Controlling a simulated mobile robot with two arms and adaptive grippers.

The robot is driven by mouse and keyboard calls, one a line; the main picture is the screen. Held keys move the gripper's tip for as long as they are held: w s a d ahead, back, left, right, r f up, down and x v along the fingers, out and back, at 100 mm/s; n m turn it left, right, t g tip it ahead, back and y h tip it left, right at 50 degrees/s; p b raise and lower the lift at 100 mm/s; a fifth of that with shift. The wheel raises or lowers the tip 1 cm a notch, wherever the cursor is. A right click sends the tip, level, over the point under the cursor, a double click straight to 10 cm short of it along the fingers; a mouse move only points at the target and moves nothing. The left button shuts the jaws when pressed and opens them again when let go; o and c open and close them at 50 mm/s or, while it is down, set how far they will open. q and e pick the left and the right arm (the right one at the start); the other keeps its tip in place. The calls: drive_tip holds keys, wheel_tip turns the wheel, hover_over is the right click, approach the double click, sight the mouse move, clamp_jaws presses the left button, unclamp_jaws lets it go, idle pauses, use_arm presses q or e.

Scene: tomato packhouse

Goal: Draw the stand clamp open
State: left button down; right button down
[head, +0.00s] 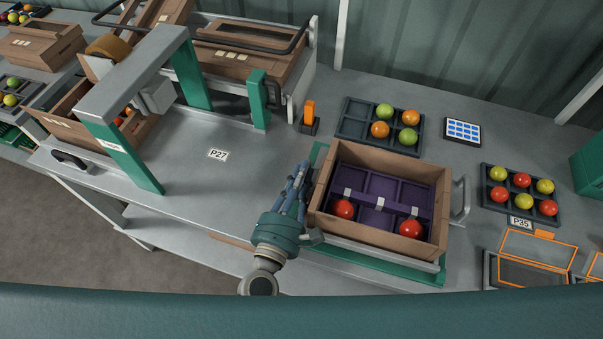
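A wooden crate (425,252) sits on a green stand (380,272) at the right of the bench. A grey metal bar (375,252) runs along the crate's near side, and a grey bent handle (463,200) stands at its right; I cannot tell for sure which part is the clamp. My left gripper (300,172) is at the crate's left side, its blue fingers pointing away from me beside the crate wall. The fingers lie close together, and whether they hold anything is hidden. My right gripper is not in view.
The crate holds a purple divided insert (373,190) with two red tomatoes. Dark trays of tomatoes (345,130) (510,208), a keypad (462,131) and an orange-topped block (309,115) stand around it. A green-legged grey frame (135,85) is at left. The bench near label P27 (217,154) is clear.

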use_arm(q)
drive_tip(key=shift+a, duration=0.1)
drive_tip(key=a, duration=0.2)
drive_tip(key=w+a, duration=0.1)
drive_tip(key=a, duration=0.1)
drive_tip(key=shift+w+f, duration=0.1)
drive_tip(key=shift+w, duration=0.05)
drive_tip(key=c, duration=2.1)
unclamp_jaws()
drive_tip(key=shift+d, duration=0.1)
drive_tip(key=shift+o, duration=0.5)
drive_tip(key=shift+a, duration=0.2)
